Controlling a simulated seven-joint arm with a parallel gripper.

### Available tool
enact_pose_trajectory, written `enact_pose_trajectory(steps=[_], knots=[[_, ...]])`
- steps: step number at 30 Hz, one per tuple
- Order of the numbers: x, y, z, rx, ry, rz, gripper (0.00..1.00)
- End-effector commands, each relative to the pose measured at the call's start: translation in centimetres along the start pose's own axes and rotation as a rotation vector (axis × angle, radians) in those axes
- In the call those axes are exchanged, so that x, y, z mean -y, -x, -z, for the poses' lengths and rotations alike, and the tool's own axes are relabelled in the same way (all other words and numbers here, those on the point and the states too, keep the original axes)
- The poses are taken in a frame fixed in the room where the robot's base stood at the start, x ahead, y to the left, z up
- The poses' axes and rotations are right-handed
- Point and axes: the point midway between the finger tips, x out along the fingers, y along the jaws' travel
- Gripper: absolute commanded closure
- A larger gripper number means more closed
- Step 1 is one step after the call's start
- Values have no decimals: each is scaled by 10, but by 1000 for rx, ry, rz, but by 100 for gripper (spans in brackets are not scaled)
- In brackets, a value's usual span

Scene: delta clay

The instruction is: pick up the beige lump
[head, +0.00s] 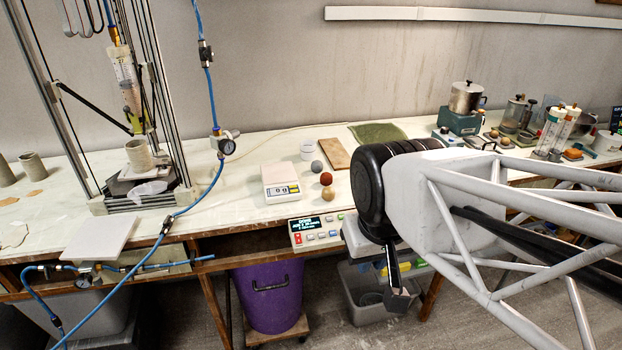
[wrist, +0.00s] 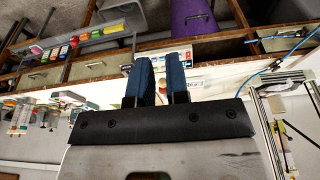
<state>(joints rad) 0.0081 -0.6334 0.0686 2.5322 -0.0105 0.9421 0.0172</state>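The beige lump (head: 328,194) is a small rounded ball on the pale worktop, near its front edge in the head view. A red-brown lump (head: 327,178) sits just behind it, and a grey lump (head: 317,166) is farther back. My gripper (wrist: 160,76) shows in the wrist view as two dark blue fingers with a clear gap between them and nothing held. In the head view my arm comes in from the right, and its end is to the right of the beige lump and apart from it. I cannot make out the beige lump in the wrist view.
A white scale (head: 281,184) stands left of the lumps. A brown board (head: 333,153) and a green cloth (head: 378,133) lie behind. A control panel (head: 318,232) is at the front edge. A blue hose (head: 205,187) hangs at left. A purple bin (head: 270,295) is below.

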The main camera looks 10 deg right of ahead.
Motion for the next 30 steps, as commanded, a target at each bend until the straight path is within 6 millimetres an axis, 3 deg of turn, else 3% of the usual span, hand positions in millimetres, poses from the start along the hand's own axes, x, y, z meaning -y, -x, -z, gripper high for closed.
enact_pose_trajectory(steps=[2, 11, 23, 30], knots=[[0, 0, 0, 0, 0, 0, 72], [0, 0, 0, 0, 0, 0, 26], [-1, -1, 3, -6, 18, -2, 25], [-6, -8, 26, -56, 175, -24, 25]])
